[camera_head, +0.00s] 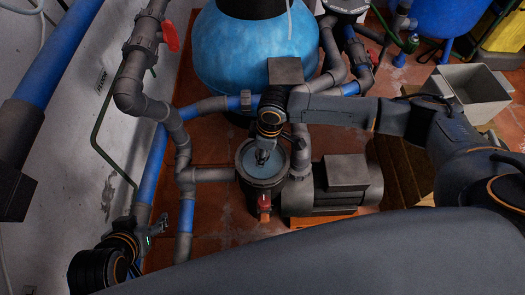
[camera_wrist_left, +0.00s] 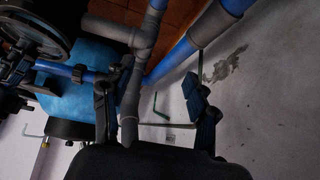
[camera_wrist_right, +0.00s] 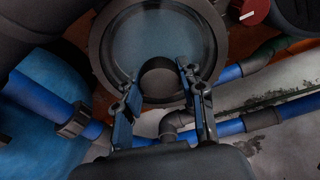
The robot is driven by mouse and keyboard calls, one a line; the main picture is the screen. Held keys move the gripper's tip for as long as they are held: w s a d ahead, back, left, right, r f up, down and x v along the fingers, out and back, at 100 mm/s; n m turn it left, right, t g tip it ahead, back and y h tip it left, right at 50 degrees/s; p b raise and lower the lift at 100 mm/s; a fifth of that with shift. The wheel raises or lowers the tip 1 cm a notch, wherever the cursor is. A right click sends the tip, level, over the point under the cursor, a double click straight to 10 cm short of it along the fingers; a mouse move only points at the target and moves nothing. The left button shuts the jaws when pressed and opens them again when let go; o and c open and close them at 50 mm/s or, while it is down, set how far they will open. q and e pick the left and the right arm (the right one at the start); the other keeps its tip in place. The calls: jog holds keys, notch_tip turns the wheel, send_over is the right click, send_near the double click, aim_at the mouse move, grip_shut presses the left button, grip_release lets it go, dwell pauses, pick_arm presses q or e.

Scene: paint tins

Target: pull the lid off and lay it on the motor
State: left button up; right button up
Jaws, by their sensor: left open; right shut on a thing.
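The lid (camera_head: 252,171) is a round, bluish see-through disc with a dark rim, over the top of the dark pump pot (camera_head: 253,200) in the head view. My right gripper (camera_head: 264,156) points down at it from above and is shut on the lid's knob. In the right wrist view, the lid (camera_wrist_right: 150,30) fills the top middle, with the gripper (camera_wrist_right: 160,88) at its near edge; whether it is seated or raised is unclear. The motor (camera_head: 325,199), grey with a box on top, lies right of the pot. My left gripper (camera_head: 152,232) is open and empty at lower left.
Grey and blue pipes (camera_head: 184,140) run left of the pot, with a red-handled valve (camera_head: 170,37). A big blue tank (camera_head: 240,50) stands behind. A red handle (camera_head: 264,203) is at the pot's front. A grey bin (camera_head: 470,90) stands at right.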

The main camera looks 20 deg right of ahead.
jog(key=shift+r+p, duration=0.3)
pick_arm(q)
jog(key=s+a+f+g, duration=0.1)
jog(key=s+g, duration=0.2)
jog(key=s, duration=0.2)
jog(key=shift+s+a+f+y, duration=0.3)
jog(key=shift+s+a+y, duration=0.05)
jog(key=shift+s+y, duration=0.05)
pick_arm(e)
jog(key=shift+r, duration=0.15)
dwell(0.3)
